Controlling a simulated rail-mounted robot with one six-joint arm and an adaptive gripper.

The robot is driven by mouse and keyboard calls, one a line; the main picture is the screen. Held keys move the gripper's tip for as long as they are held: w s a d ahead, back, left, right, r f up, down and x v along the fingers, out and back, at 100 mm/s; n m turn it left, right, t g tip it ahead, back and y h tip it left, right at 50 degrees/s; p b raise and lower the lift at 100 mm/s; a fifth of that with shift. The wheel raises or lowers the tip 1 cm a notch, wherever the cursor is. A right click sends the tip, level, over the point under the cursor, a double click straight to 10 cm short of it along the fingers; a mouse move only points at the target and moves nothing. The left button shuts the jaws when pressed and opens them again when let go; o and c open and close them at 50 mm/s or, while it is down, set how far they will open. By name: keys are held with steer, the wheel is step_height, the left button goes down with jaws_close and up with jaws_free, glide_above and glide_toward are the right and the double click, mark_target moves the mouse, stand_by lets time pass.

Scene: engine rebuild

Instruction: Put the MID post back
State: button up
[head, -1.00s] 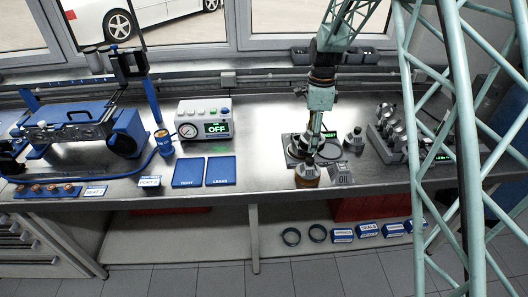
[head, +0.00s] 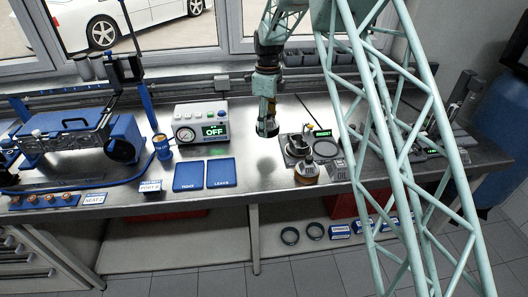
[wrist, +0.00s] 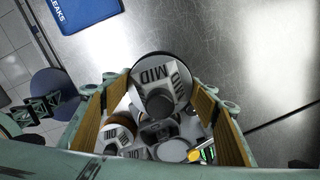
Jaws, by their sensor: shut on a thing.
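The MID post (wrist: 178,82) is between my gripper's (wrist: 160,98) tan-padded fingers in the wrist view, with its MID lettering and a dark knob facing the camera. A dark round rim shows at its far side. In the head view my gripper (head: 267,127) is shut on it above the bench, and the dark round end hangs clear over a shadow on the metal top. The dark round station (head: 297,152) with a small green display (head: 322,133) is to the right of my gripper. My own lattice arm covers much of the bench's right part.
An amber-sided round container (head: 306,173) and the grey OIL block (head: 338,171) stand at the front right of the station. Two blue pads, TIGHT (head: 189,175) and LEAKS (head: 220,172), lie to the left. The grey tester (head: 202,122) reads OFF. Bare bench lies below my gripper.

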steer(key=shift+f, duration=0.1)
steer(key=shift+f, duration=3)
steer(key=shift+f, duration=1.85)
steer(key=shift+f, duration=0.15)
steer(key=o, duration=1.1)
steer(key=shift+o, duration=0.2)
steer(key=shift+r, duration=6.1)
